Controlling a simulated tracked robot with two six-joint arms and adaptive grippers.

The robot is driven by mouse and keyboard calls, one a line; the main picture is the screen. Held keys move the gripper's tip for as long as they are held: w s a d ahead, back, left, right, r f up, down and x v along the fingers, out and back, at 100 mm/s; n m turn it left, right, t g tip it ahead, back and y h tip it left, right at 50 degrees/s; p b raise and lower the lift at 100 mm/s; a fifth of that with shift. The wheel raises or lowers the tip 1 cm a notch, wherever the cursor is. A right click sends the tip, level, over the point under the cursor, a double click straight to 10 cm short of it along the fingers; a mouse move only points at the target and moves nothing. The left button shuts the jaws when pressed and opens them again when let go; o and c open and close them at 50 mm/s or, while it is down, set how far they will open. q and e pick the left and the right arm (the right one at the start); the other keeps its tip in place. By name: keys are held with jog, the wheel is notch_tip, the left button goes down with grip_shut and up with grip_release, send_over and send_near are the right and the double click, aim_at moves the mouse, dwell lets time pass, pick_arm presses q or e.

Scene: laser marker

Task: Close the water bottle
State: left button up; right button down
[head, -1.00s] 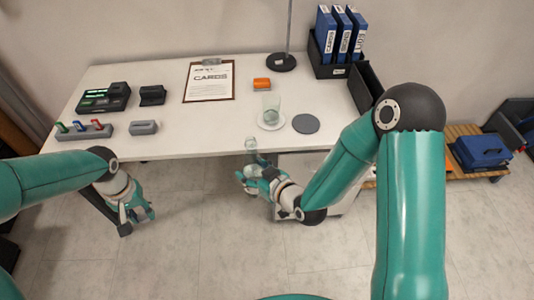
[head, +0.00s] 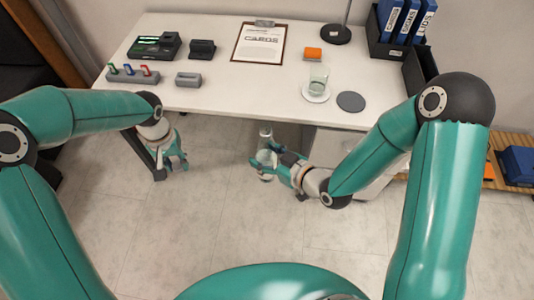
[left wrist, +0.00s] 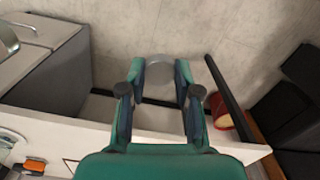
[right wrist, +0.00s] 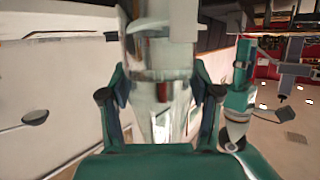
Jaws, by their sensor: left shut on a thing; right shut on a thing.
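The clear water bottle (head: 266,143) stands roughly upright in my right gripper (head: 265,166), in front of the desk's near edge. In the right wrist view the bottle (right wrist: 160,95) fills the space between the fingers, and its upper end shows a pale, wider part. My left gripper (head: 180,164) is to the left of the bottle, apart from it. In the left wrist view the left gripper (left wrist: 158,88) is shut on a round grey piece (left wrist: 160,72) that looks like the bottle's cap. The cap cannot be made out in the head view.
The white desk (head: 240,95) lies behind both grippers. On it are a glass (head: 318,78) on a white saucer, a grey disc (head: 350,101), an orange block (head: 313,53) and a clipboard (head: 259,43). A drawer cabinet (head: 335,147) stands right of the bottle. Floor space is free between the grippers.

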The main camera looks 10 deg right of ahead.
pick_arm(q)
jog(key=shift+s+a+r, duration=0.2)
jog(key=shift+a+r, duration=0.15)
jog(key=shift+r, duration=0.15)
jog(key=shift+s+a+r, duration=0.2)
jog(key=shift+a+r, duration=0.15)
jog(key=shift+r, duration=0.15)
jog(key=shift+w+d+r+n, duration=0.1)
jog(key=shift+w+r+n, duration=0.1)
jog(key=shift+r, duration=0.35)
jog(key=shift+w+d+r+n, duration=0.1)
jog(key=shift+w+r+n, duration=0.1)
jog(key=shift+r, duration=0.3)
jog(key=d+r+m, duration=0.2)
jog(key=d+r, duration=0.7)
jog(key=d, duration=0.3)
jog(key=d+r+m, duration=0.2)
jog(key=d+r, duration=0.8)
jog(key=d, duration=0.3)
jog(key=shift+s+d, duration=0.15)
jog(key=shift+s, duration=0.3)
jog(key=shift+f, duration=0.15)
jog(key=shift+f, duration=1.95)
jog(key=shift+s+r, duration=0.1)
jog(key=shift+s, duration=0.05)
